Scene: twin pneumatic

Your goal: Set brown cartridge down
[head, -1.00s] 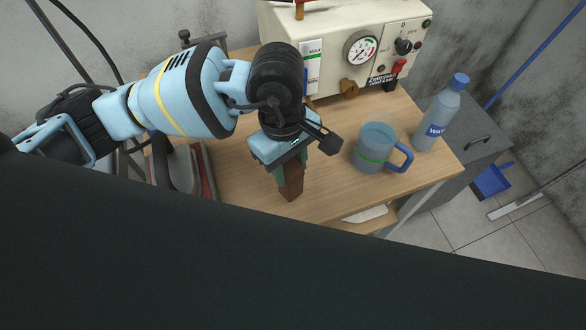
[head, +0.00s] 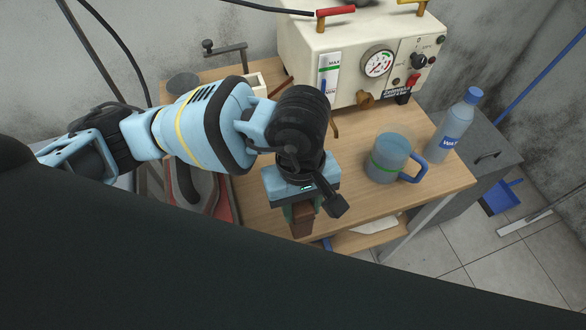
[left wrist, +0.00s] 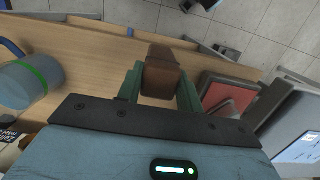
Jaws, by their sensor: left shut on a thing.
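The brown cartridge (head: 303,220) is held in my left gripper (head: 301,212), below the light blue gripper body in the head view. In the left wrist view the cartridge (left wrist: 162,72) sits between the two green fingers of my left gripper (left wrist: 161,84), which are shut on it. Its lower end is near the front edge of the wooden table (head: 262,222). I cannot tell whether it touches the tabletop. My right gripper is in neither view.
A mug with a blue handle (head: 388,160) and a water bottle (head: 455,126) stand to the right. A cream machine with a gauge (head: 350,60) stands at the back. A red item (left wrist: 226,98) lies near the cartridge in the wrist view. Bare tabletop lies between gripper and mug.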

